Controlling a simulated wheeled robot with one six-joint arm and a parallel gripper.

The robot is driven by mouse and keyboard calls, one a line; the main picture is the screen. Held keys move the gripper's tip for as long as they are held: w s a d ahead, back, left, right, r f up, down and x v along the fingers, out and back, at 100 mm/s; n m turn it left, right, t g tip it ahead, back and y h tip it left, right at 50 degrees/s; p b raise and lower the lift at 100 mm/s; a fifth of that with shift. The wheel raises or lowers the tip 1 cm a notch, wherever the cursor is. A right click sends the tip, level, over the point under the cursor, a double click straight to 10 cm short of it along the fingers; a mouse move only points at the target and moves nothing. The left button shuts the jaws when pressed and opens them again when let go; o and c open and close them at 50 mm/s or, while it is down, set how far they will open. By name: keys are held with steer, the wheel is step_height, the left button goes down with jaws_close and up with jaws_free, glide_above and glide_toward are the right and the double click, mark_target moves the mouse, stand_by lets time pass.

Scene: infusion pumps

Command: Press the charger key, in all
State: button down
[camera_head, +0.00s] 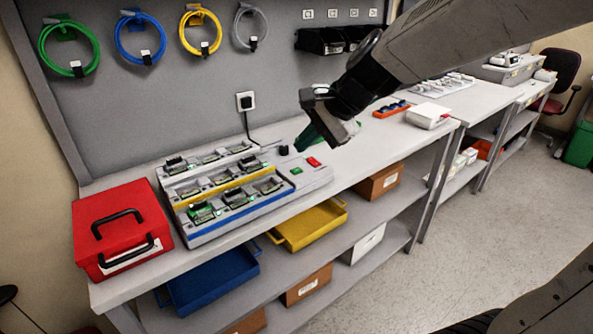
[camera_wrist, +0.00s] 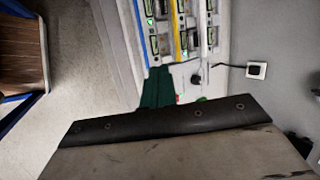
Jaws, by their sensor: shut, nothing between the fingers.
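The charger (camera_head: 262,208) is a pale multi-bay unit on the bench, with blue and yellow strips and several pump-like devices in its bays. Its right end carries a green key (camera_head: 296,170) and a red key (camera_head: 314,162). My gripper (camera_head: 303,146) is shut and empty, above the back of that right end. Its dark green fingers appear apart from the keys, though the exact gap is hard to judge. In the wrist view, the fingers (camera_wrist: 158,72) cover part of the charger's end panel, and only a sliver of red shows beside them.
A red case (camera_head: 120,232) stands left of the charger. A wall socket (camera_head: 245,101) with a black cable is behind it. Blue and yellow trays are on the shelf below.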

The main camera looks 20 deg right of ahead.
mark_target(297, 171)
steer(key=w+d+f+m+t, duration=0.1)
steer(key=w+m, duration=0.3)
steer(key=w, duration=0.2)
steer(key=w+d+f+m+t, duration=0.1)
steer(key=w+d+f+m, duration=0.1)
steer(key=w+m, duration=0.2)
steer(key=shift+w+d+t+h, duration=0.25)
steer(key=shift+w+t+h, duration=0.05)
steer(key=shift+w, duration=0.95)
steer(key=shift+f, duration=0.1)
steer(key=shift+f, duration=4.4)
steer(key=shift+f, duration=0.1)
steer(key=shift+f, duration=0.3)
steer(key=shift+f, duration=0.4)
steer(key=shift+r, duration=0.85)
